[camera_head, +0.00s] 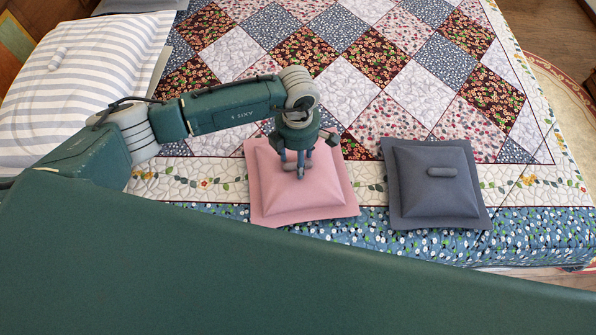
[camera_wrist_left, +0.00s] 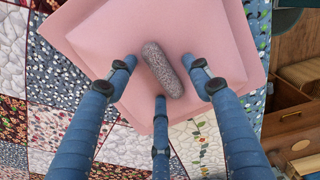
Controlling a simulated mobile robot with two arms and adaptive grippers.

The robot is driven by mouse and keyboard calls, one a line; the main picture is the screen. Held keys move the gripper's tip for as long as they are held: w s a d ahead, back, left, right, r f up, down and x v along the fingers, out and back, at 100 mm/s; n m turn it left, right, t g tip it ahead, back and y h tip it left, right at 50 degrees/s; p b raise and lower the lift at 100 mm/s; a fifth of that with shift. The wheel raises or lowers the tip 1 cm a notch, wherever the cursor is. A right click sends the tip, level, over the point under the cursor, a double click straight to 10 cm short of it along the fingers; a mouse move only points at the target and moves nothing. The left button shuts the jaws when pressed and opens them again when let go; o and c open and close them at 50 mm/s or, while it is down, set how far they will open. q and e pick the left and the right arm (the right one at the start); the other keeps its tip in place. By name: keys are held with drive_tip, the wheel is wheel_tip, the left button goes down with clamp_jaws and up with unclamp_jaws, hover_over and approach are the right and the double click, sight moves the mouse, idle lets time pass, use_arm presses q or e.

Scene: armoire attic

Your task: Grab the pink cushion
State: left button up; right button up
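The pink cushion (camera_head: 316,191) lies flat on the near edge of the bed, and it fills the top of the left wrist view (camera_wrist_left: 215,30). A grey speckled handle (camera_wrist_left: 162,70) stands out at its middle. My left gripper (camera_head: 300,172) is above the cushion, pointing down. In the left wrist view its fingers (camera_wrist_left: 160,90) are spread around the handle with gaps on the sides, so it is open and holds nothing. In the head view the gripper hides most of the handle. My right gripper is not in view.
A dark grey-blue cushion (camera_head: 410,195) with a handle lies just right of the pink one. A striped pillow (camera_head: 75,85) is at the left on the bed. The patchwork quilt (camera_head: 390,120) behind the cushions is clear. A wooden drawer unit (camera_wrist_left: 292,120) shows at right in the wrist view.

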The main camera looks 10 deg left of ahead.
use_arm(q)
clamp_jaws()
drive_tip(key=shift+r, duration=0.1)
